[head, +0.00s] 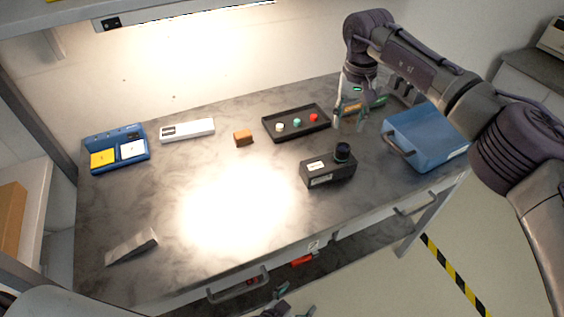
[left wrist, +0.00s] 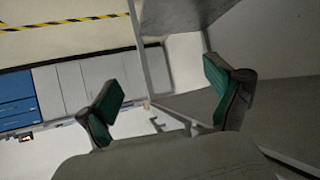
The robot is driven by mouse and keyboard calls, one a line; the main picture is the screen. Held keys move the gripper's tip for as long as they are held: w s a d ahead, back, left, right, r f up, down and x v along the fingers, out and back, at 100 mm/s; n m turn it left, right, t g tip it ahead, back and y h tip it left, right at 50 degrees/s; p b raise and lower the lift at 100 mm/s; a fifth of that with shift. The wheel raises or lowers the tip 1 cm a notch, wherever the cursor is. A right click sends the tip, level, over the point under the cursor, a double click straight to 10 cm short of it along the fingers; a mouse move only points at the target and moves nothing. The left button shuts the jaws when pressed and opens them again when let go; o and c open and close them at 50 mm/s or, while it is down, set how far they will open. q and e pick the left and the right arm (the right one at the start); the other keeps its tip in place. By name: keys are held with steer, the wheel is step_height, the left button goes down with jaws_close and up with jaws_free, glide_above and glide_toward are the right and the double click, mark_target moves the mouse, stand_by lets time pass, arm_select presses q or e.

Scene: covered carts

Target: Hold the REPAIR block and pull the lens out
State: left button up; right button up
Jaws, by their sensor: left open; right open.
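A black block (head: 318,174) with pale labels sits on the right half of the grey worktop. Its label text is too small to read. A round dark lens (head: 342,152) stands upright on top of the block's right end. My right gripper (head: 349,121) is open, behind the block, between the black tray and the blue bin, and apart from the lens. My left gripper (head: 296,301) is low at the bottom edge of the head view, in front of the worktop, partly cut off. In the left wrist view its two green-padded fingers (left wrist: 163,88) are spread with nothing between them.
A black tray (head: 271,136) holds coloured knobs. A blue bin (head: 420,149) with a handle stands at right. An orange-brown block (head: 243,138), white box (head: 187,130), blue holder (head: 98,142) and grey wedge (head: 132,246) lie leftward. The front middle worktop is clear.

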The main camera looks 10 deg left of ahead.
arm_select(q)
steer(key=w+d+r+m+t+h, duration=0.15)
steer(key=d+r+h, duration=0.4)
steer(key=r, duration=0.85)
steer(key=w+d+r+m+h, duration=0.25)
steer(key=d+r, duration=0.55)
steer(key=r, duration=0.5)
steer(key=w+a+r+h, duration=0.1)
steer(key=w+a+r, duration=0.35)
steer(key=r, duration=0.35)
arm_select(e)
steer(key=shift+s, duration=0.15)
steer(key=shift+w+a+f, duration=0.1)
steer(key=shift+w, duration=0.15)
arm_select(q)
steer(key=m+g+y, duration=0.1)
steer(key=g+y, duration=0.3)
glide_toward(322, 164)
steer(key=shift+v, duration=1)
arm_select(e)
steer(key=shift+s, duration=0.2)
arm_select(q)
steer(key=shift+w+d+f, duration=0.1)
steer(key=shift+w, duration=0.1)
steer(key=x, duration=1.3)
steer(key=shift+d, duration=0.2)
arm_select(e)
steer(key=shift+w, duration=0.1)
